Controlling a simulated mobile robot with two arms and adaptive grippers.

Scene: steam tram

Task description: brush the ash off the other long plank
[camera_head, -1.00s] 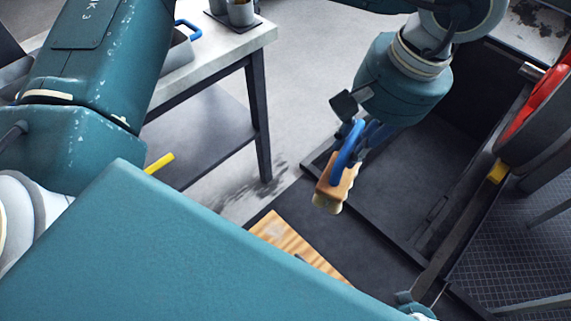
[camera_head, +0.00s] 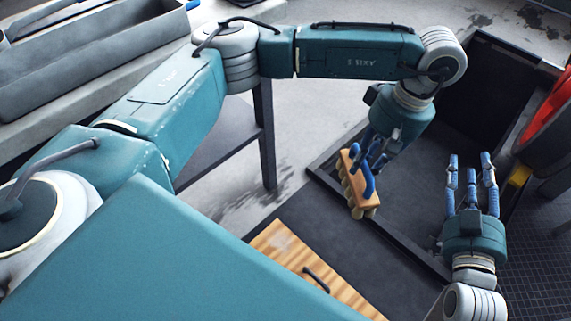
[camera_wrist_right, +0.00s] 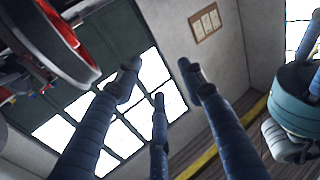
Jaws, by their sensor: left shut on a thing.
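My left gripper (camera_head: 372,160) is shut on a brush (camera_head: 352,184) with an orange-brown wooden back, a blue handle and pale bristle tufts. It holds the brush tilted, bristles towards the lower right, above the near edge of the dark tray. A striped wooden plank (camera_head: 282,247) lies on the dark floor, below and left of the brush, apart from it. A pale patch shows on the plank; I cannot tell if it is ash. My teal body hides much of the plank. My right gripper (camera_head: 470,172) is open and empty, fingers spread upwards; its fingers show in the right wrist view (camera_wrist_right: 160,85).
A dark tray (camera_head: 318,172) with raised rims lies beyond the plank. A black handle (camera_head: 316,279) sits on the plank. A red wheel (camera_head: 548,118) stands at the right edge. A table (camera_head: 262,120) stands at the left behind my left arm.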

